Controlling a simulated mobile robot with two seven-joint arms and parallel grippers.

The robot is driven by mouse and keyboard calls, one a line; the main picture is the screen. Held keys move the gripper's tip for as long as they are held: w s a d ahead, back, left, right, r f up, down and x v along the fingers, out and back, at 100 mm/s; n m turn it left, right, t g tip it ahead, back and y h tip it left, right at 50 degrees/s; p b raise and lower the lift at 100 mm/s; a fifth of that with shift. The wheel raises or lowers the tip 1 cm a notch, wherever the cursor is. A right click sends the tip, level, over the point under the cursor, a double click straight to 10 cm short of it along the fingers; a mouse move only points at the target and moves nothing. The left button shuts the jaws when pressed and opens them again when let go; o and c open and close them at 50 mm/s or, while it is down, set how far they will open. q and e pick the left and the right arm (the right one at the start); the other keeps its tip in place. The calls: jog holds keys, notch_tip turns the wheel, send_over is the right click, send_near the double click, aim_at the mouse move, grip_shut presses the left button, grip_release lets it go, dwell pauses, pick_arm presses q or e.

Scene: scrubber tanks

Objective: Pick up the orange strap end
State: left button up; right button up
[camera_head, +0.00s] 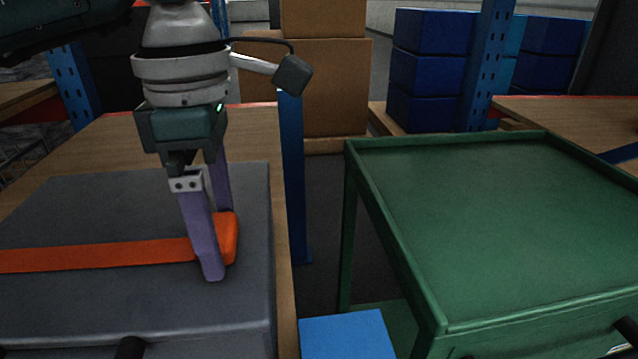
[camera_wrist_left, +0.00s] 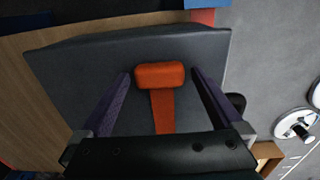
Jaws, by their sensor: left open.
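The orange strap (camera_head: 100,256) lies flat across the top of a grey case (camera_head: 90,200). Its thicker end block (camera_head: 229,238) is near the case's right edge. My left gripper (camera_head: 220,240) points down at this end, with its two purple fingers open on either side of it. In the left wrist view, the strap end (camera_wrist_left: 160,75) sits between the two fingers (camera_wrist_left: 160,90), with a gap visible on both sides. The near finger hides part of the strap in the head view. The right gripper does not show.
The grey case rests on a wooden surface (camera_head: 262,135). A green cart (camera_head: 480,220) with an empty top stands to the right, across a gap. A blue box (camera_head: 347,337) sits low at the front. Cardboard boxes (camera_head: 325,85) and blue bins (camera_head: 430,70) stand behind.

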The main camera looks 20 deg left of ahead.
pick_arm(q)
jog(key=shift+f, duration=0.1)
jog(key=shift+c, duration=0.2)
jog(key=c, duration=1)
jog(key=shift+c, duration=0.2)
notch_tip(320, 180, up, 12)
notch_tip(320, 180, up, 8)
jog(key=p, duration=0.3)
send_over(220, 227)
jog(key=shift+s, duration=0.1)
